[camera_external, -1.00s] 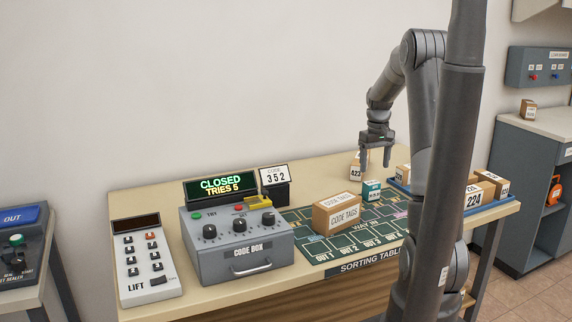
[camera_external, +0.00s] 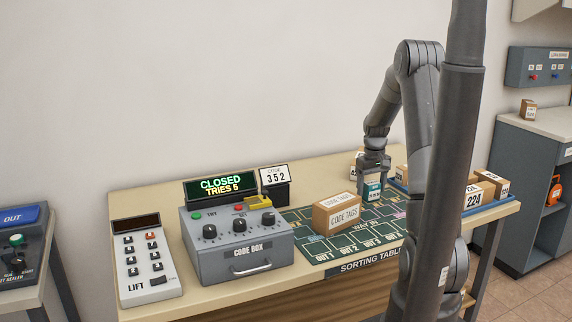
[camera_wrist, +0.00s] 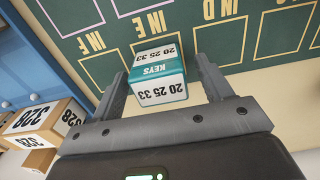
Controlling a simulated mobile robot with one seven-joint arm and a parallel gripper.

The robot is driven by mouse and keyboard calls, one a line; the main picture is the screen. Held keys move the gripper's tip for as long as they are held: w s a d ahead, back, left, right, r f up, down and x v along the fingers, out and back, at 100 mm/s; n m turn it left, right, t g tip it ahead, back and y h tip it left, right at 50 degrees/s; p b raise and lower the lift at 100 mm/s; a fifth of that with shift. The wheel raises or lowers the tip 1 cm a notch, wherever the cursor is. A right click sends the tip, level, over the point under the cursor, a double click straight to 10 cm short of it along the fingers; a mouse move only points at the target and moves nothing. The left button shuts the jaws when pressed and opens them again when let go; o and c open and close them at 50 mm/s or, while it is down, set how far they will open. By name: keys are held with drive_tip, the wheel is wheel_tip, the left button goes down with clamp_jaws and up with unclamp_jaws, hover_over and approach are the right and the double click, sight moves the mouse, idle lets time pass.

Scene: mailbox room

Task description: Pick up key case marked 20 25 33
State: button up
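The key case (camera_wrist: 157,72) is a small teal and white box. In the wrist view its labels read KEYS and 20 25 33, upside down. In the external view the case (camera_external: 372,190) sits on the dark green mat of the sorting table. My gripper (camera_wrist: 160,82) is open, with one finger on each side of the case. A narrow gap shows between the case and the right finger; the left finger is close to it, and I cannot tell whether they touch. In the external view my gripper (camera_external: 374,180) is lowered over the case.
The CODE TAGS box (camera_external: 337,212) stands left of the case. A carton (camera_external: 357,163) stands just behind my gripper. A blue tray (camera_external: 494,207) with several cartons is at the right; a carton marked 328 (camera_wrist: 42,122) shows in the wrist view. The code box (camera_external: 238,250) is farther left.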

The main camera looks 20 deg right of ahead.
drive_tip(key=c, duration=1.1)
drive_tip(key=shift+o, duration=0.2)
drive_tip(key=shift+r, duration=0.1)
